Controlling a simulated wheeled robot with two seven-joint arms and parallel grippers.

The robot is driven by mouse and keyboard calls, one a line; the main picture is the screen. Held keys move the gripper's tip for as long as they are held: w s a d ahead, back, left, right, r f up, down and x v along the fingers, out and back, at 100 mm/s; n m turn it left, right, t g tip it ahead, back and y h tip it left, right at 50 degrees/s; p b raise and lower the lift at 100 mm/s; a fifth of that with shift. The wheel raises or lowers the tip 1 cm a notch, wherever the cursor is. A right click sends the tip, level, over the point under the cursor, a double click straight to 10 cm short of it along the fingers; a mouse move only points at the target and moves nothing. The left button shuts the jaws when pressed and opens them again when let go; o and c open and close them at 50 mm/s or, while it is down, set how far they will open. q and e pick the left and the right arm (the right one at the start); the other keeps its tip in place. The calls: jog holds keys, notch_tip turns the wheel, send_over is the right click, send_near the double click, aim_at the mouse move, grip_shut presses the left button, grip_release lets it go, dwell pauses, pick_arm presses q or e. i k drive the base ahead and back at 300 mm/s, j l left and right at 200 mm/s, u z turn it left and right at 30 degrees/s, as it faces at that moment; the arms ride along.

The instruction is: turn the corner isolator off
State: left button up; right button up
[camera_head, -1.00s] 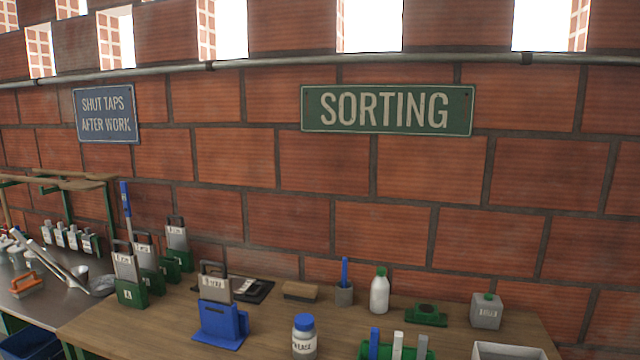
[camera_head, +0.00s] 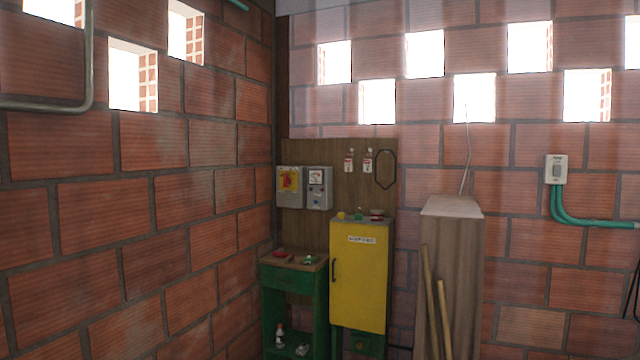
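Two grey boxes hang side by side on a wooden board (camera_head: 340,158) in the corner. The left box (camera_head: 290,187) has a yellow and red front. The right box (camera_head: 319,188) has a pale label or dial and darker parts on its front. A separate pale switch box (camera_head: 556,169) is on the right wall, with green conduit below it. I cannot tell from the picture which of these is the corner isolator, nor any switch position. Neither of my grippers is in view.
A yellow cabinet (camera_head: 361,280) and a green open stand (camera_head: 293,306) with small items stand below the board. A tall wooden box (camera_head: 450,270) stands to the right, with wooden poles (camera_head: 436,305) leaning on it. Brick walls close both sides.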

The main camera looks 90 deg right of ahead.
aim_at(287, 180)
jog(key=z, duration=2.6)
jog(key=i+l, duration=0.1)
jog(key=i, duration=0.4)
jog(key=i+l, duration=0.1)
jog(key=i, duration=0.35)
jog(key=i+l+u, duration=0.1)
jog(key=i, duration=0.4)
